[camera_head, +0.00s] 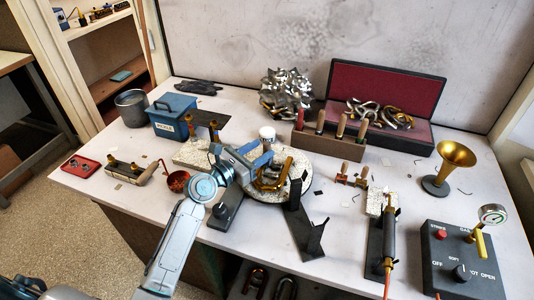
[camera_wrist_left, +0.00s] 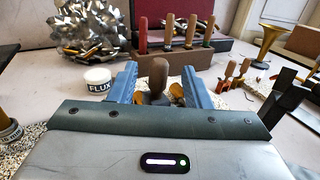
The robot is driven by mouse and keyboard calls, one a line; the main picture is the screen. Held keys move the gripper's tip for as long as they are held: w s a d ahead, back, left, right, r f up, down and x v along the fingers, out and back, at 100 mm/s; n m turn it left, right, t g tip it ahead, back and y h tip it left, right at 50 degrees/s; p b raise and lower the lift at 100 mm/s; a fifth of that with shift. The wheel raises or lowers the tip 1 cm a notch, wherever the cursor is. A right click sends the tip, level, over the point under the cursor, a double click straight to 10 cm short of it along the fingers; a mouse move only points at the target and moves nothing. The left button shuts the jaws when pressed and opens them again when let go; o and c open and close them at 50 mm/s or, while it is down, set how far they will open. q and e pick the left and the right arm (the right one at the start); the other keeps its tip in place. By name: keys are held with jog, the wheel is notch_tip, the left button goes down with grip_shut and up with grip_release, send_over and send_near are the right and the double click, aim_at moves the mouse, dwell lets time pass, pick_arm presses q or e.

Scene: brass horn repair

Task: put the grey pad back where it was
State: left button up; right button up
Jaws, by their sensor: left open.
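My left gripper (camera_head: 256,157) is open above the round speckled turntable (camera_head: 303,171), near its left side. In the left wrist view the two blue fingers (camera_wrist_left: 158,88) stand apart. A brown wooden handle (camera_wrist_left: 157,74) with a dark grey lower part shows between them; I cannot tell whether it touches them. Brass tubing (camera_head: 272,180) lies on the turntable just right of the gripper. I cannot surely pick out the grey pad. A speckled grey-white slab (camera_head: 190,154) lies left of the gripper, and a smaller one (camera_head: 376,203) lies to the right. My right gripper is not in view.
A white flux jar (camera_wrist_left: 97,78) stands just left of the fingers; it also shows in the head view (camera_head: 267,133). A tool rack (camera_head: 328,143) stands behind the turntable. A blue box (camera_head: 172,118), brass horn (camera_head: 455,160) and control box (camera_head: 462,262) stand farther out. Dark brackets (camera_head: 303,235) stand in front.

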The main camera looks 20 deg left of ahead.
aim_at(264, 147)
pick_arm(q)
jog(key=x, duration=0.3)
jog(key=shift+w, duration=0.25)
jog(key=shift+s, duration=0.1)
jog(key=shift+c, duration=0.4)
grip_shut()
